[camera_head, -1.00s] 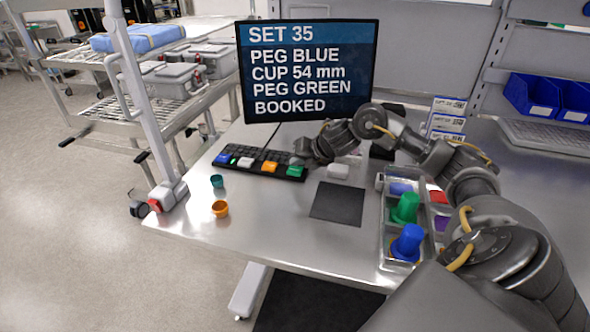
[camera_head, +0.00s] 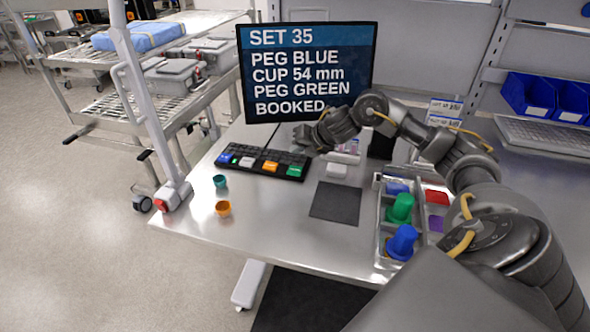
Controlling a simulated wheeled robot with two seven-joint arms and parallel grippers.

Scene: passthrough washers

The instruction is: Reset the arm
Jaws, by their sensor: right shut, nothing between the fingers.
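My right arm comes in from the lower right and arches over the metal table (camera_head: 275,230). My right gripper (camera_head: 303,138) is shut and empty. It is above the table, just behind the right end of the black keypad (camera_head: 262,160), in front of the lower part of the monitor (camera_head: 308,70). The keypad's blue, white, orange and green keys are uncovered. The monitor reads "SET 35, PEG BLUE, CUP 54 mm, PEG GREEN, BOOKED". My left gripper is not in view.
A divided tray (camera_head: 383,232) holds a green peg (camera_head: 401,208) and a blue peg (camera_head: 403,242), beneath my right arm. A teal cup (camera_head: 219,181) and an orange cup (camera_head: 223,208) stand at the left. A dark mat (camera_head: 335,202) lies mid-table. Blue bins (camera_head: 530,95) are at right.

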